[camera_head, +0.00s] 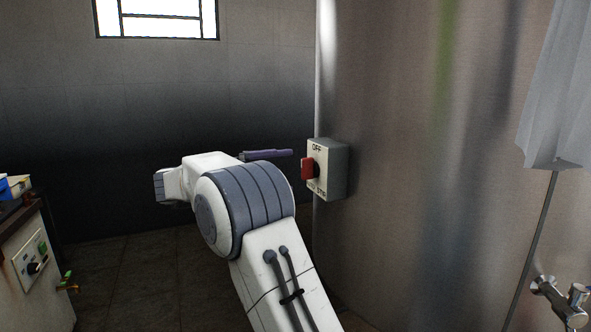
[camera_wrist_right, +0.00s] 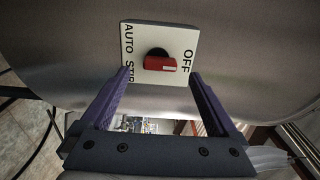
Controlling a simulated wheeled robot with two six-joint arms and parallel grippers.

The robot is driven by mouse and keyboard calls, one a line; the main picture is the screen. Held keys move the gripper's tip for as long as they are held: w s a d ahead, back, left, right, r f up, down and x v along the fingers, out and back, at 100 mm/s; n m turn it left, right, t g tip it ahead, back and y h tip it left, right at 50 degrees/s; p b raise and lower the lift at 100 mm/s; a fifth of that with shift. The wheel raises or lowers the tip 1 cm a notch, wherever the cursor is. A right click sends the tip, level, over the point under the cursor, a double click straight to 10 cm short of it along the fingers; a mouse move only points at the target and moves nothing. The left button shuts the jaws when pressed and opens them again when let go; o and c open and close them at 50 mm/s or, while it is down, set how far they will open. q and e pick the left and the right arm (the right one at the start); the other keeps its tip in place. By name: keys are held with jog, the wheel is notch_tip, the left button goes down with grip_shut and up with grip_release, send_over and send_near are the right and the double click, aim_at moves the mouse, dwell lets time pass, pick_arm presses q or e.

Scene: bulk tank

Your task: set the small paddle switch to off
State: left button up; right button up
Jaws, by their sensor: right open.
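The small paddle switch is a grey box with a pale face (camera_head: 334,169) on the steel tank wall. Its red paddle (camera_head: 307,168) stands out from a black hub, with OFF printed above and a second label below. In the right wrist view the red paddle (camera_wrist_right: 158,64) has a white mark at its right end, on the OFF side; AUTO STIR is on the left. My right gripper (camera_head: 291,153) is open and empty, its purple fingers pointing at the switch. In the wrist view the fingertips (camera_wrist_right: 160,73) lie either side of the paddle; contact cannot be told. My left gripper is not in view.
The curved steel tank (camera_head: 420,170) fills the right side. A tap (camera_head: 560,300) is at the lower right, below a hanging grey sheet (camera_head: 560,90). A cabinet with another control panel (camera_head: 32,262) stands at the left. The floor between is clear.

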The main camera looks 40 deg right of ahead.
jog(key=v, duration=0.6)
jog(key=shift+p, duration=0.3)
